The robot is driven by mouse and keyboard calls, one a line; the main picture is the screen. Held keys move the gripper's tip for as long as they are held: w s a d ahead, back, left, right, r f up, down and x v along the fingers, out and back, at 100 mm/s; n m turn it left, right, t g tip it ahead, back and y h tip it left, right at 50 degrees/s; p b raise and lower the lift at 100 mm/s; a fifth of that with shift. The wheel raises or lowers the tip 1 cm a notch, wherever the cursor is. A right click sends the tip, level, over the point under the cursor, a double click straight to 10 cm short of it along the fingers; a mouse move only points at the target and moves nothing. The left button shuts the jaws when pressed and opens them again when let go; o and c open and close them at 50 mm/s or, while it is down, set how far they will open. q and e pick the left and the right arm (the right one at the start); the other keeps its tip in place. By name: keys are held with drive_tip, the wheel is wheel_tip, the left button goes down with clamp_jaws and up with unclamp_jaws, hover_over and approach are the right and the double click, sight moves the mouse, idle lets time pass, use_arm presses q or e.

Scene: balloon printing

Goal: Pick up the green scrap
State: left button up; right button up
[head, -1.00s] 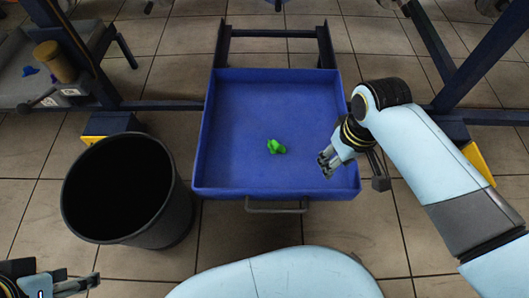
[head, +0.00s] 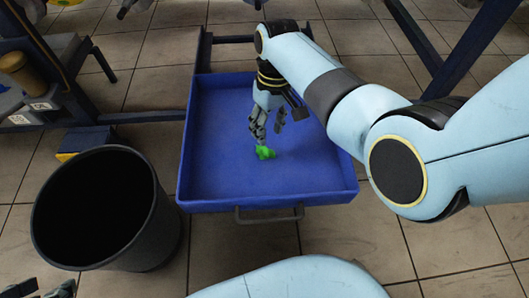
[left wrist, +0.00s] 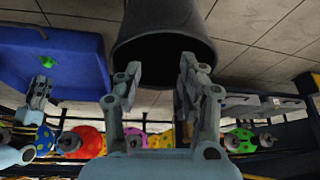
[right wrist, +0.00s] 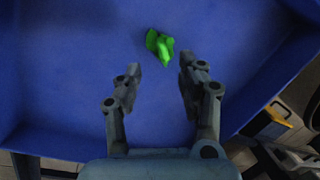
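My left gripper (left wrist: 155,75) is open and empty in the left wrist view. Only a bit of it (head: 50,290) shows at the lower left corner of the head view.
A black bin (head: 105,210) stands on the tiled floor left of the tray. The tray has raised walls and a handle (head: 268,214) at its front. Dark metal frame bars run on both sides. Several colourful balloons (left wrist: 80,142) show in the left wrist view.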

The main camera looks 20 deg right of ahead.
sight(264, 150)
drive_tip(key=shift+s+f, duration=0.1)
drive_tip(key=shift+f, duration=0.4)
drive_tip(key=shift+s+a+f+b, duration=0.1)
drive_tip(key=shift+a+f+b, duration=0.15)
drive_tip(key=shift+f+b, duration=0.65)
drive_tip(key=shift+a+f+b, duration=0.2)
drive_tip(key=shift+f+b, duration=0.6)
drive_tip(key=shift+b, duration=0.05)
drive_tip(key=shift+s+f+b, duration=0.1)
drive_tip(key=shift+f+b, duration=0.3)
drive_tip(key=shift+f, duration=0.15)
use_arm(q)
drive_tip(key=f+t, duration=0.1)
drive_tip(key=t, duration=0.1)
drive_tip(key=f+t, duration=0.4)
drive_tip(key=shift+s+d+f, duration=0.25)
use_arm(e)
drive_tip(key=shift+a+f, duration=0.1)
drive_tip(key=shift+f, duration=0.1)
drive_tip(key=c, duration=0.8)
